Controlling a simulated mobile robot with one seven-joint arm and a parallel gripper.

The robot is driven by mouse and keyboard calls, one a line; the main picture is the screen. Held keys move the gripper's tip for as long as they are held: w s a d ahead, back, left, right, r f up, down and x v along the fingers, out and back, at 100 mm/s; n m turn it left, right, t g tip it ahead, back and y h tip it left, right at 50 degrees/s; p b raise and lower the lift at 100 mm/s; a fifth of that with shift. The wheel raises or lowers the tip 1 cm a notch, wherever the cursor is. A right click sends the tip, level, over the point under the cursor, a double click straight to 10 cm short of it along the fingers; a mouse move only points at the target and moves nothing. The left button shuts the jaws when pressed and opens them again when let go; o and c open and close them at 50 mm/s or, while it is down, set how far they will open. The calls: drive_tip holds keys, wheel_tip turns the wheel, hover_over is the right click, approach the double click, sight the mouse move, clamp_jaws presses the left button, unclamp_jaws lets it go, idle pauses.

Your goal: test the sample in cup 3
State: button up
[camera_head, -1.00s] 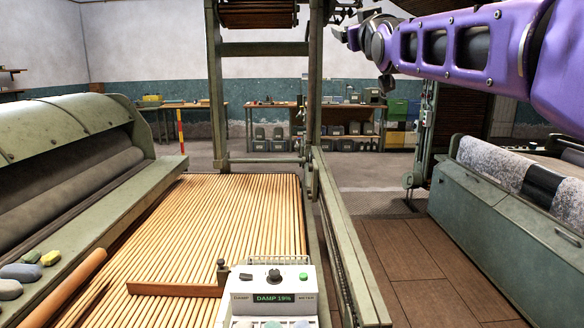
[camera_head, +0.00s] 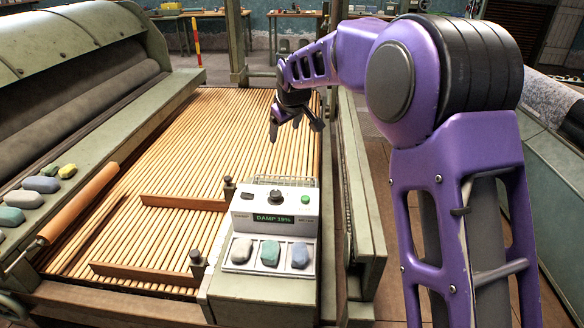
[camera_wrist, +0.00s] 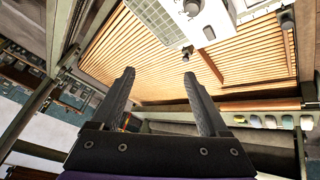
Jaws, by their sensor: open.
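The damp meter (camera_head: 278,203) is a pale box with a dark knob, a green button and a display reading "DAMP 19%". I cannot read cup numbers. My gripper (camera_head: 296,128) is open and empty above the slats, beyond the meter. In the wrist view its fingers (camera_wrist: 159,75) are apart, and part of the meter (camera_wrist: 208,18) shows at the top.
The slatted wooden apron (camera_head: 215,135) spreads left of and behind the meter, with two low wooden bars (camera_head: 184,202) across it. Several coloured lumps (camera_head: 41,184) lie on the left ledge near an orange-brown roller (camera_head: 80,200). A green rail (camera_head: 358,190) runs along the right.

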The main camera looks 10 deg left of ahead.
wheel_tip(320, 180, down, 7)
drive_tip(key=s+d+g, duration=0.1)
drive_tip(key=d+g, duration=0.1)
drive_tip(key=g, duration=0.1)
drive_tip(key=b, duration=0.1)
approach(276, 193)
drive_tip(key=shift+g+y, duration=0.3)
drive_tip(key=x, duration=0.8)
drive_tip(key=shift+w+d+f, duration=0.15)
drive_tip(key=shift+w+d, duration=0.05)
drive_tip(key=shift+w, duration=0.1)
clamp_jaws()
